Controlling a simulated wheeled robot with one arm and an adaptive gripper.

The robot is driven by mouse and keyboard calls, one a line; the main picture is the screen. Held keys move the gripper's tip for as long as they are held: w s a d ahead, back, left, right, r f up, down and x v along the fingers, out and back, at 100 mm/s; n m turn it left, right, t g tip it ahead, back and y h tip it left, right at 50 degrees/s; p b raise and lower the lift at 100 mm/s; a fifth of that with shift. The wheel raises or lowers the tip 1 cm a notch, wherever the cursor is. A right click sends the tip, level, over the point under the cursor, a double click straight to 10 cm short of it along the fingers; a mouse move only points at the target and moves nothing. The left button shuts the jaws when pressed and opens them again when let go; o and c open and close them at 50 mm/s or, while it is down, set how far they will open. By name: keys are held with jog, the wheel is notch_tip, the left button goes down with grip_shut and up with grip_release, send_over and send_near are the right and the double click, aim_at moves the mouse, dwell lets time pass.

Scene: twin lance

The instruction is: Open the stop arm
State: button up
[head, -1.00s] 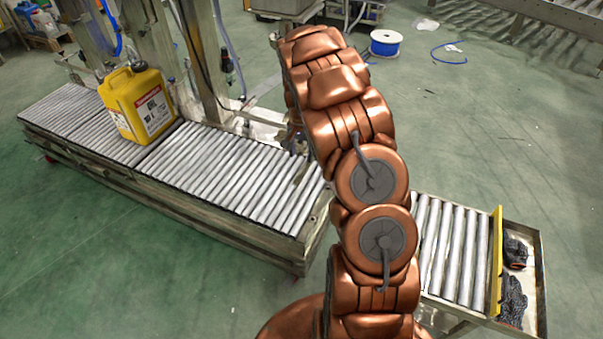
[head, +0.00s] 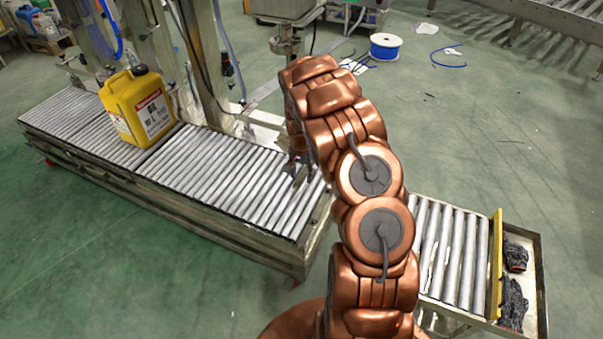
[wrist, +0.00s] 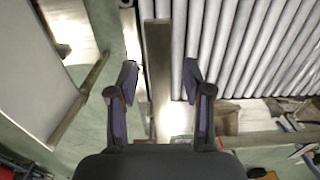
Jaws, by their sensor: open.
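A flat grey metal bar (wrist: 158,70), which looks like the stop arm, lies along the edge of the rollers in the wrist view. My gripper (wrist: 159,80) is open, with one finger on each side of the bar in the picture. I see no finger touching it, and cannot tell how far the fingertips are above it. In the head view my gripper (head: 300,168) shows partly at the end of the roller conveyor (head: 215,165). My arm hides much of that spot, and I cannot make out the bar clearly there.
A yellow jerrycan (head: 140,105) stands upright on the conveyor at left. A metal post (head: 203,60) with hoses rises behind the rollers. At right is a short roller section (head: 450,250) with a yellow end plate (head: 496,265) and dark gloves (head: 514,300). Green floor lies open in front.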

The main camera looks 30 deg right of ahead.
grip_shut()
dwell(0.3)
dwell(0.3)
